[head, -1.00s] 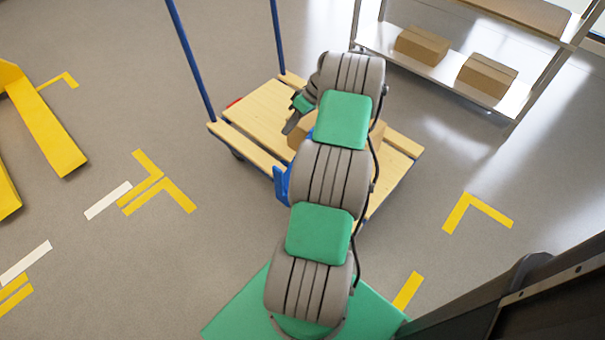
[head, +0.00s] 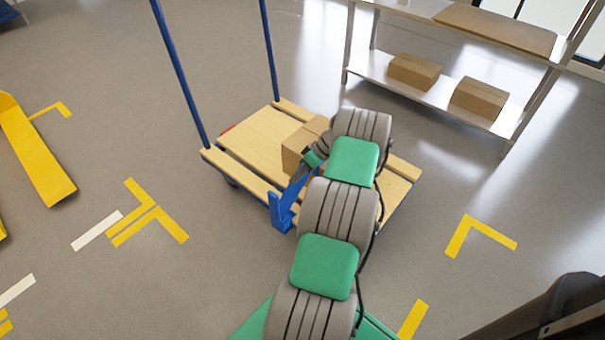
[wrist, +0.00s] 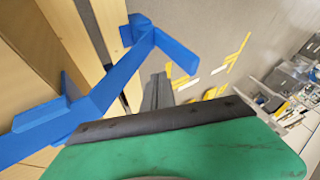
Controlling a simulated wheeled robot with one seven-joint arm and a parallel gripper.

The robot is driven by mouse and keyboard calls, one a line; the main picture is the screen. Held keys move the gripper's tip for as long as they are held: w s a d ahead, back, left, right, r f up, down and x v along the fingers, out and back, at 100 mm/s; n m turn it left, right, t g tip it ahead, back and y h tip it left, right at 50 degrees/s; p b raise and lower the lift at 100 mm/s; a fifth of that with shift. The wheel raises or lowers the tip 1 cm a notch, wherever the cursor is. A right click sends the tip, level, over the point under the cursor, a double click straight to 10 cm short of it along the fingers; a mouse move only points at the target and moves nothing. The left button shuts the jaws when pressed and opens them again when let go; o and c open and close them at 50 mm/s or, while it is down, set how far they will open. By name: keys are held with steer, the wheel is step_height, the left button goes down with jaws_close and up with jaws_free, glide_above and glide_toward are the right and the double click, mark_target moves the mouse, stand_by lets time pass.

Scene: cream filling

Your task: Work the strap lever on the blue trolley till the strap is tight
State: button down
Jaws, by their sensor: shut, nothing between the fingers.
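The blue trolley (head: 250,135) has a slatted wooden deck and two tall blue posts. A blue lever assembly (head: 283,212) stands at its near edge; in the wrist view a long blue bar (wrist: 108,90) runs diagonally up to a crosspiece. I cannot pick out a separate strap or tell its tension. My gripper (head: 297,178) is shut and empty, low beside the upper part of the blue assembly. In the wrist view its fingertips (wrist: 158,78) lie together just right of the bar, below the crosspiece; I cannot tell whether they touch.
A cardboard box (head: 296,150) sits on the deck, partly behind my arm. Yellow and white floor marks (head: 150,225) lie to the left.

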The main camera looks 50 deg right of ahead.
mark_target(274, 208)
steer(key=w+a+f+b, duration=0.1)
steer(key=a+f, duration=0.1)
steer(key=a, duration=0.3)
steer(key=shift+a+f, duration=0.35)
